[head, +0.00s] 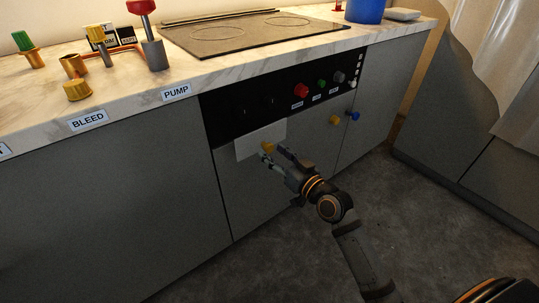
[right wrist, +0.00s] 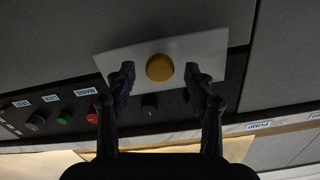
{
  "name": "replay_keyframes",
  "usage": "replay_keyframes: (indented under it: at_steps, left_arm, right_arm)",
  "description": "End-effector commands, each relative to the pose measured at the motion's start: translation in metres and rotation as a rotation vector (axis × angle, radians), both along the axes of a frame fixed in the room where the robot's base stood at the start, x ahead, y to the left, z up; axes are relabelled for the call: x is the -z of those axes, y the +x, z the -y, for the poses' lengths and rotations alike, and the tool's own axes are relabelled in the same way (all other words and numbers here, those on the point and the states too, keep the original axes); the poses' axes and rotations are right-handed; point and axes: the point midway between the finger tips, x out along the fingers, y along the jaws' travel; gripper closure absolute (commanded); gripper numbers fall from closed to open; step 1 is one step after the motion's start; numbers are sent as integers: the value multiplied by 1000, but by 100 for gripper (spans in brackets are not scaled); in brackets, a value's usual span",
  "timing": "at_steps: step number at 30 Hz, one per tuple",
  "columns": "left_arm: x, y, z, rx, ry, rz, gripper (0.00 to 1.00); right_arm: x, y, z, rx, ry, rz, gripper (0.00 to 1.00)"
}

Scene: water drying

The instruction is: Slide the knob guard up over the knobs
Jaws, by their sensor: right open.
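The knob guard (head: 246,147) is a pale flat plate on the cabinet front, at the lower edge of the black control panel. A round yellow knob (head: 267,148) sits on it. My right gripper (head: 270,157) is open at the plate. In the right wrist view the guard (right wrist: 208,46) lies behind the fingertips, and the yellow knob (right wrist: 159,67) is between the two open fingers. I cannot tell whether they touch it. A dark control knob (right wrist: 149,100) shows on the panel beside the plate. My left gripper is not in view.
Red (head: 301,91), green (head: 321,83) and grey (head: 339,77) knobs are on the panel, right of the plate. The counter holds a hob (head: 250,33) and a red-topped pump lever (head: 152,48). The floor is clear.

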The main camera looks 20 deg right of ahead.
Motion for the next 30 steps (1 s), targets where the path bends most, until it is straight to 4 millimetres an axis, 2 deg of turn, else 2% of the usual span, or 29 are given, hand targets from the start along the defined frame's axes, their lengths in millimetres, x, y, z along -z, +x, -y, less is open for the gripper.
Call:
replay_keyframes:
  at_steps: [3,6,14,17,26,30]
  left_arm:
    - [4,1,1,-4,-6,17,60]
    - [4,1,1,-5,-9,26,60]
    - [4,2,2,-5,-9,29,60]
    - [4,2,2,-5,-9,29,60]
    - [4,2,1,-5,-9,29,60]
    - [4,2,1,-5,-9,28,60]
  right_arm:
    - [0,16,-5,3,2,2,46]
    - [0,22,-8,1,0,1,46]
    - [0,24,-9,1,0,-1,46]
    - [0,24,-9,1,-1,-1,57]
    - [0,24,-8,1,-1,-1,98]
    - [0,24,-8,1,-1,-1,100]
